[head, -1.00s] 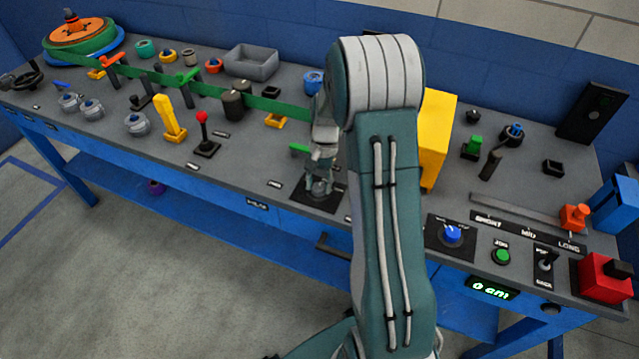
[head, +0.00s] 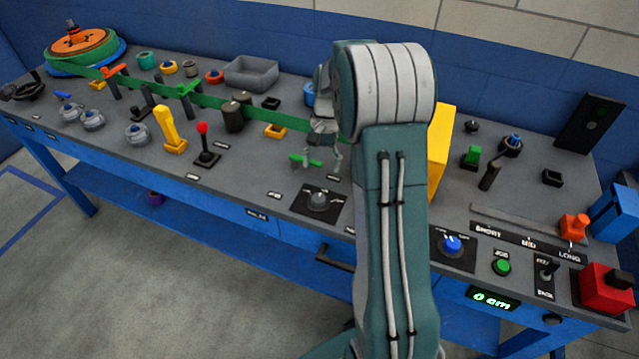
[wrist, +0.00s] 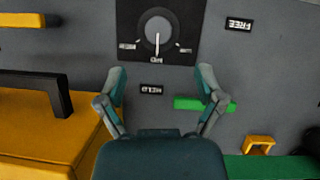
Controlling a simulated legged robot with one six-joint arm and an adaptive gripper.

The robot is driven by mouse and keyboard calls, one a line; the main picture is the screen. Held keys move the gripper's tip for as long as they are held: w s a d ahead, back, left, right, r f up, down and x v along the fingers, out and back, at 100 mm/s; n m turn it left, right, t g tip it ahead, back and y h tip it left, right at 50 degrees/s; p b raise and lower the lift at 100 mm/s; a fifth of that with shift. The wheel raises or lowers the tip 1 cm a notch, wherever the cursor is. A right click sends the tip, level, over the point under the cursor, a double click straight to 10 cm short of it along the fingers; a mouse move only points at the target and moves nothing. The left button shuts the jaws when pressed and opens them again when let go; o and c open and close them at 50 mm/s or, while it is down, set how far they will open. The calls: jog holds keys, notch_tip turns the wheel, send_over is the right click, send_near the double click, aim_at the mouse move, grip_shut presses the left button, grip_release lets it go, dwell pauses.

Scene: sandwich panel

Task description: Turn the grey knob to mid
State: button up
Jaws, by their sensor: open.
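The grey knob (head: 318,201) sits on a black plate at the bench's front. In the wrist view the knob (wrist: 157,30) is at the top centre, and its white pointer line points straight down in the picture, at the small middle label on the plate (wrist: 157,59). Labels also stand to the left and right of it. My gripper (wrist: 162,75) is open and empty, with its fingers spread apart. It is clear of the knob. In the head view my gripper (head: 323,158) hangs above the bench behind the knob, partly hidden by my arm.
A green bar handle (head: 303,160) lies behind the knob, close to my gripper. A tall yellow block (head: 440,150) stands right of my arm. A red-topped lever (head: 205,145) and a yellow lever (head: 168,128) stand to the left. A blue knob (head: 452,245) is to the right.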

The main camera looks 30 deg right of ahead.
jog(key=v, duration=0.3)
jog(key=shift+r, duration=0.2)
jog(key=s+a+r+n+t+h, duration=0.3)
jog(key=s+a+r+n+t, duration=0.1)
jog(key=s+a+r, duration=0.7)
jog(key=s+a+r+n+t, duration=0.1)
jog(key=s+a+n+t, duration=0.4)
jog(key=s, duration=0.6)
jog(key=shift+s+r, duration=0.35)
